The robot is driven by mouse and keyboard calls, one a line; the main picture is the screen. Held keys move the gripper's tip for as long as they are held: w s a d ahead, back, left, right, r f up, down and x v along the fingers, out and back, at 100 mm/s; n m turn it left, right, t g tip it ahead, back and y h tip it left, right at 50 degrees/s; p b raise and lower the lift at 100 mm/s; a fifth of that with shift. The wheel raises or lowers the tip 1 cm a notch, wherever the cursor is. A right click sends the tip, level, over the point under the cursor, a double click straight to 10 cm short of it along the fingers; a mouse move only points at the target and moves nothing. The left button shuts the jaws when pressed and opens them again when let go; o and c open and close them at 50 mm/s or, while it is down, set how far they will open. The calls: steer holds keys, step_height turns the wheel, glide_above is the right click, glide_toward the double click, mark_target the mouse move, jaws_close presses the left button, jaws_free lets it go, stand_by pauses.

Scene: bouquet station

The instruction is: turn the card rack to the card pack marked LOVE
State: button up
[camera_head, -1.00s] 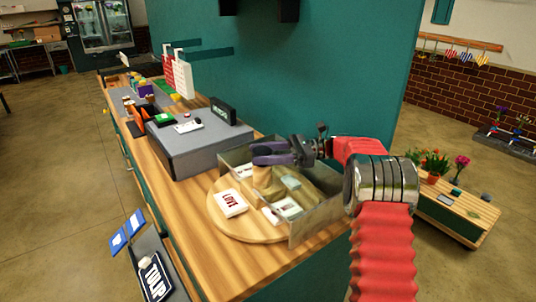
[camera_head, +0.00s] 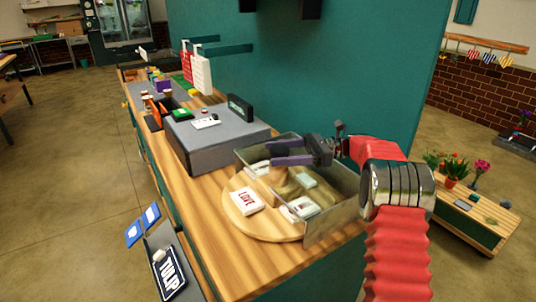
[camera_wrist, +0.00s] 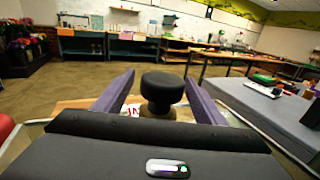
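The card rack (camera_head: 236,218) is a round wooden turntable on the counter, holding several white card packs. The pack marked LOVE (camera_head: 246,201) lies at its front left, its red letters facing up. Another pack (camera_head: 303,208) lies at the front right, by the guard wall. My gripper (camera_head: 276,152) is above the rack's middle, its purple fingers apart. In the wrist view, a black knob (camera_wrist: 162,88) stands between the spread fingers; I cannot tell whether either finger touches it. The gripper hides the knob in the head view.
A grey upright guard wall (camera_head: 333,210) runs along the rack's right and back sides. A grey box (camera_head: 215,142) with a black sign (camera_head: 240,107) stands behind it to the left. A TULIP sign (camera_head: 172,274) is at the counter's lower left. A teal wall rises behind.

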steer(key=shift+o, duration=0.2)
steer(key=shift+r, duration=0.1)
steer(key=shift+w+r, duration=0.1)
step_height(320, 180, up, 10)
steer(key=shift+f, duration=0.2)
stand_by(0.4)
steer(key=shift+s+a+r, duration=0.2)
steer(key=shift+s+a, duration=0.1)
steer(key=s+a+f+n+t+h, duration=0.1)
steer(key=s+a+n+h, duration=0.15)
steer(key=s+h, duration=0.45)
steer(key=s+a+f+n+t+h, duration=0.15)
steer(key=s+n, duration=0.25)
steer(key=s, duration=0.8)
steer(key=s+d+f+n+t+h, duration=0.2)
steer(key=s+d+f+n+h, duration=0.2)
steer(key=s, duration=0.5)
steer(key=s+d+f+n+t+h, duration=0.2)
steer(key=s+d+f+n+h, duration=0.3)
steer(key=s, duration=0.5)
steer(key=shift+d+f+n+t, duration=0.35)
steer(key=shift+d+f+n, duration=0.4)
steer(key=shift+d+n, duration=0.15)
